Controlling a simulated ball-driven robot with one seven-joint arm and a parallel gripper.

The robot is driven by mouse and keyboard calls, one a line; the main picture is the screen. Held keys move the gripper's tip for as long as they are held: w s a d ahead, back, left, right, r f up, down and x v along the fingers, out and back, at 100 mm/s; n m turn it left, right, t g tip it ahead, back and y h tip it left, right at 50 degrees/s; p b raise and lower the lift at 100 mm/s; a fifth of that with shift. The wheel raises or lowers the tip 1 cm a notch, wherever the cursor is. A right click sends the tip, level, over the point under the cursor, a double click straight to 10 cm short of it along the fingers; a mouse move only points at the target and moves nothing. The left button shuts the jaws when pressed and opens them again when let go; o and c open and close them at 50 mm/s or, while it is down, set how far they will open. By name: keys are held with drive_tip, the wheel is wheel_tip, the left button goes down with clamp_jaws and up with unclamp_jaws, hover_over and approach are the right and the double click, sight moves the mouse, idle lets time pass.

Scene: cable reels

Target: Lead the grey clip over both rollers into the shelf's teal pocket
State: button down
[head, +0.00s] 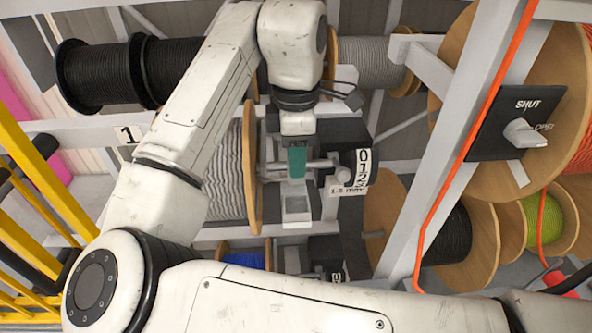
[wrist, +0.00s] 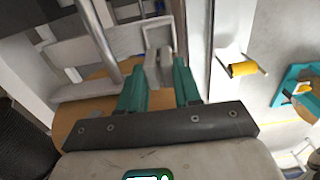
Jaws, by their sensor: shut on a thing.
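My gripper, with teal fingers, shows in the wrist view (wrist: 160,88) and from behind in the head view (head: 297,163). It is shut on the grey clip (wrist: 158,68), which sits between the fingertips in the wrist view. A yellow roller (wrist: 243,69) on a thin rod is to the right of the gripper, apart from it. A teal-edged piece (wrist: 283,88) with a small yellow part stands farther right; I cannot tell whether it is the pocket or a mount for the other roller. The clip's cable cannot be made out.
A wooden-flanged reel of grey-white cable (head: 226,175) is left of my gripper. A black counter with number wheels (head: 360,167) is close on its right. A pale slanted post (head: 452,150) and a black switch plate (head: 515,122) stand farther right. A metal rod (wrist: 97,38) is near the left finger.

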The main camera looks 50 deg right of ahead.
drive_tip(key=shift+r, duration=0.45)
wheel_tip(320, 180, up, 5)
drive_tip(key=p, duration=0.6)
drive_tip(key=shift+p, duration=0.3)
drive_tip(key=shift+f, duration=0.1)
